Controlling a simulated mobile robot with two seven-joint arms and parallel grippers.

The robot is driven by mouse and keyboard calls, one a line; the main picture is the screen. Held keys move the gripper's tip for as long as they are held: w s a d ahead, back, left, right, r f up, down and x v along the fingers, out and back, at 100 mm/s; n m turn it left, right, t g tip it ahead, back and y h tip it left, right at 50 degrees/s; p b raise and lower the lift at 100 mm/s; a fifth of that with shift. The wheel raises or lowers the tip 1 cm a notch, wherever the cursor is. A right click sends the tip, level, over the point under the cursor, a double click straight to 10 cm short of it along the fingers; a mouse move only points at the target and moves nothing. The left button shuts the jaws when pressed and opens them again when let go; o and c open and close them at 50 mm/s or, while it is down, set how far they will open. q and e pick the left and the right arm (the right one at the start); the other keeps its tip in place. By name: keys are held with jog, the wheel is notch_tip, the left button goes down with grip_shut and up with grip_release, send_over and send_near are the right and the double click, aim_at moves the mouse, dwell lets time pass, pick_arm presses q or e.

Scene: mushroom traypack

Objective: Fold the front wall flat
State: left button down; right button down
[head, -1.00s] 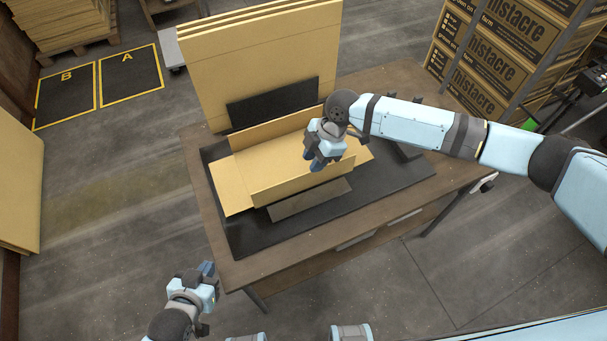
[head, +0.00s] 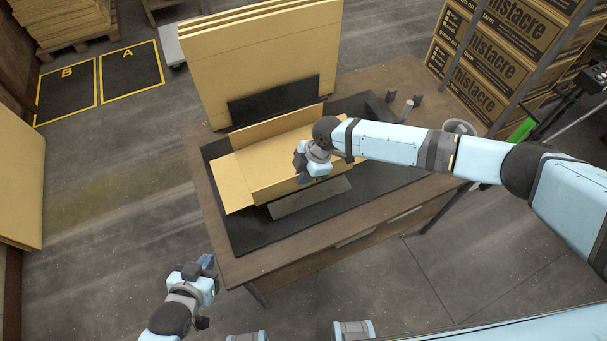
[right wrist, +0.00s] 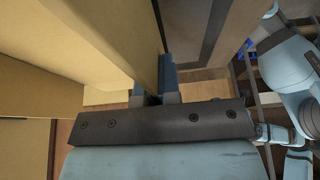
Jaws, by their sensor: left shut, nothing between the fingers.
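The tan cardboard tray blank (head: 236,183) lies on a black mat on the table. Its front wall (head: 275,187) stands upright along the near side, and the back wall (head: 275,136) is also up. My right gripper (head: 302,178) is at the front wall, right of its middle, pointing down. In the right wrist view the front wall (right wrist: 145,45) runs between the two fingers (right wrist: 154,95). I cannot tell whether they clamp it. My left gripper (head: 208,265) is shut and empty, off the table's near left side.
A black mat (head: 255,236) covers much of the wooden table (head: 215,215). A dark plate (head: 310,198) lies in front of the tray. Tall cardboard sheets (head: 260,60) stand behind it. Printed boxes (head: 490,70) are stacked at the back right.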

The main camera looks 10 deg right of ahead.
dwell(0.3)
jog(key=shift+s+d+f+n+t+y, duration=0.15)
jog(key=shift+s+t+y, duration=0.1)
jog(key=shift+s+t, duration=0.35)
jog(key=shift+s+d+n+t+y, duration=0.15)
jog(key=shift+s+t+y, duration=0.1)
jog(key=shift+t, duration=0.55)
jog(key=shift+s+d+f+n+t+y, duration=0.1)
jog(key=shift+s+f+n+t+y, duration=0.25)
jog(key=shift+t, duration=0.5)
jog(key=shift+s+d+f+n+t+y, duration=0.1)
jog(key=shift+s+t+y, duration=0.3)
jog(key=shift+t, duration=0.45)
jog(key=c, duration=1.3)
grip_release()
jog(key=shift+s+d+r, duration=0.1)
jog(key=b+v, duration=0.1)
jog(key=v, duration=1.2)
jog(key=shift+s+d+r, duration=0.1)
jog(key=shift+s+r, duration=0.1)
